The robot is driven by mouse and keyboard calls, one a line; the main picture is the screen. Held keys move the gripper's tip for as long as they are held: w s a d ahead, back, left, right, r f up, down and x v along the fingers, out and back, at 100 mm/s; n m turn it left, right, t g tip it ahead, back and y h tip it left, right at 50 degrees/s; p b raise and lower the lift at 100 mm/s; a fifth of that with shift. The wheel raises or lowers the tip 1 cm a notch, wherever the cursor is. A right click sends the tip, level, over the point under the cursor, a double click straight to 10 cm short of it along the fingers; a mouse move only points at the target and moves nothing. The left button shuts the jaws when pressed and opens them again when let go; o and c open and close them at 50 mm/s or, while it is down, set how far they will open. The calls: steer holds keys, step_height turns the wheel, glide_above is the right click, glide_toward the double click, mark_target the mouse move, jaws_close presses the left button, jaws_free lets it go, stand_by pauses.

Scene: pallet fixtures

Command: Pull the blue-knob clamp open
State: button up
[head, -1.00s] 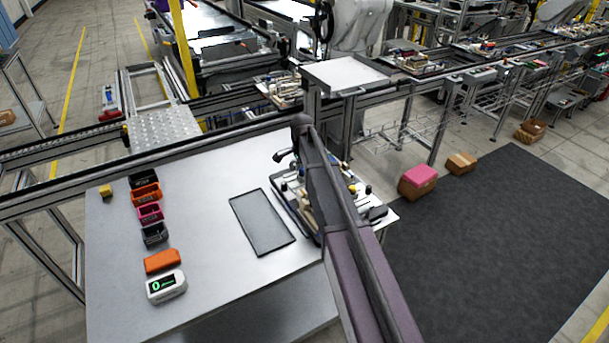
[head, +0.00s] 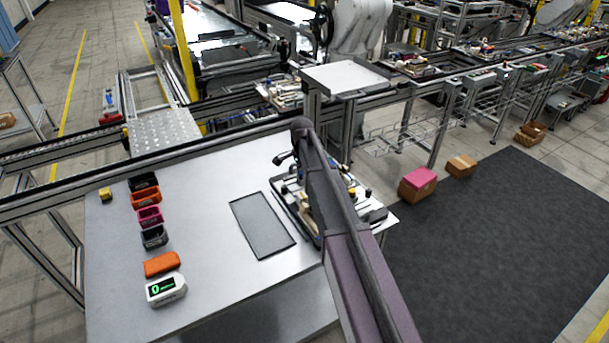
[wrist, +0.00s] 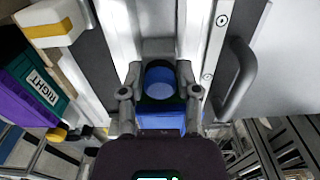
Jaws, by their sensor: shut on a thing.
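The blue knob (wrist: 160,80) of the clamp shows in the middle of the wrist view, between the two fingers of my gripper (wrist: 159,88). The fingers are closed on it from both sides. A blue block (wrist: 162,121) shows just below the knob in that view. The knob sits against a pale metal fixture. In the head view my own arm covers the gripper and the clamp, and only parts of the pallet fixture (head: 287,197) show beside the arm.
In the wrist view a dark handle (wrist: 240,78) stands right of the knob, and a green and purple block marked RIGHT (wrist: 40,85) lies left. In the head view a dark tray (head: 262,225) and several small bins (head: 150,217) lie on the table.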

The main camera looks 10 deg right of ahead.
steer(key=shift+s+a, duration=0.1)
steer(key=shift+a, duration=0.05)
steer(key=shift+s+a, duration=0.15)
steer(key=shift+a, duration=0.2)
steer(key=shift+s+a, duration=0.25)
steer(key=shift+a, duration=0.5)
steer(key=o, duration=0.9)
steer(key=shift+w+r, duration=0.1)
steer(key=shift+r, duration=0.05)
step_height(320, 180, up, 8)
steer(key=p, duration=0.8)
stand_by(0.6)
